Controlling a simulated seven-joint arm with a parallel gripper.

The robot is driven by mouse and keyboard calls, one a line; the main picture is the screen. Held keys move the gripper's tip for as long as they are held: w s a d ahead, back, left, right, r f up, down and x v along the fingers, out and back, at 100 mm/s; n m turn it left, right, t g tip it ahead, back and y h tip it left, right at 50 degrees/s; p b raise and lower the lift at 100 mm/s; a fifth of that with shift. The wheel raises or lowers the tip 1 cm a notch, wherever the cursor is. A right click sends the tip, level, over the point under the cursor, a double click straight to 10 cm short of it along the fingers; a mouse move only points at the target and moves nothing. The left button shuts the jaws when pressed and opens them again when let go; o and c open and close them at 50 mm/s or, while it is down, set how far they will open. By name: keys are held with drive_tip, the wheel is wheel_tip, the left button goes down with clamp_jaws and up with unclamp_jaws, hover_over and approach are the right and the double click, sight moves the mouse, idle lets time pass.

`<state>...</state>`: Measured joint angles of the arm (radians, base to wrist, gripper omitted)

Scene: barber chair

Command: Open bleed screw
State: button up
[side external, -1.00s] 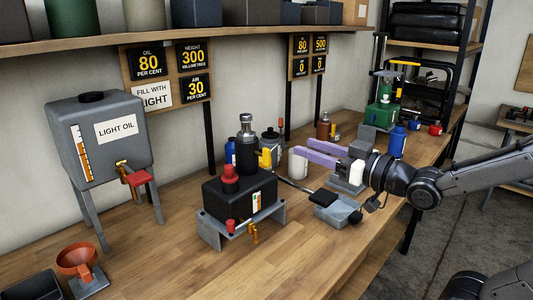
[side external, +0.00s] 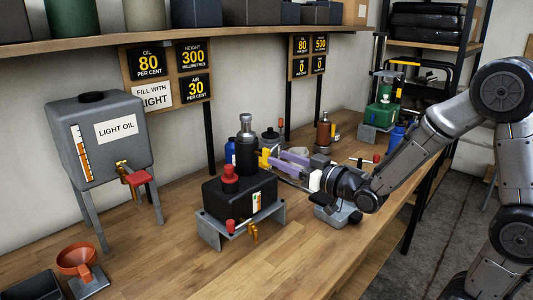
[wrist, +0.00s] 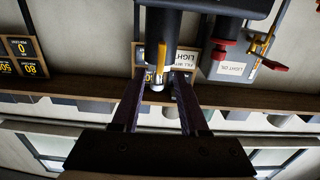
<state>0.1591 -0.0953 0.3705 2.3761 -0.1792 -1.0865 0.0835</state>
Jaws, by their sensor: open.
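A black pump unit (side external: 240,195) with a red cap (side external: 230,174) sits on a grey metal bracket (side external: 212,238) on the bench. A yellow lever-like part (side external: 264,158) stands at its back right, beside the dark cylinder; I cannot tell for sure whether it is the bleed screw. A small red knob (side external: 230,226) and a brass fitting (side external: 253,233) are at the unit's front. My gripper (side external: 273,161) is open, its purple fingers pointing left at the yellow part. In the wrist view, the yellow part (wrist: 161,57) appears just beyond and between the fingertips (wrist: 158,88); contact cannot be told.
A grey light oil tank (side external: 100,150) on legs with a red-handled tap stands at the left. An orange funnel (side external: 77,260) is at the front left. Bottles (side external: 323,131) and a green machine (side external: 380,111) stand behind my gripper.

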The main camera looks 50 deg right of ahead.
sight(270, 154)
drive_tip(key=w, duration=0.6)
drive_tip(key=shift+s, duration=0.1)
clamp_jaws()
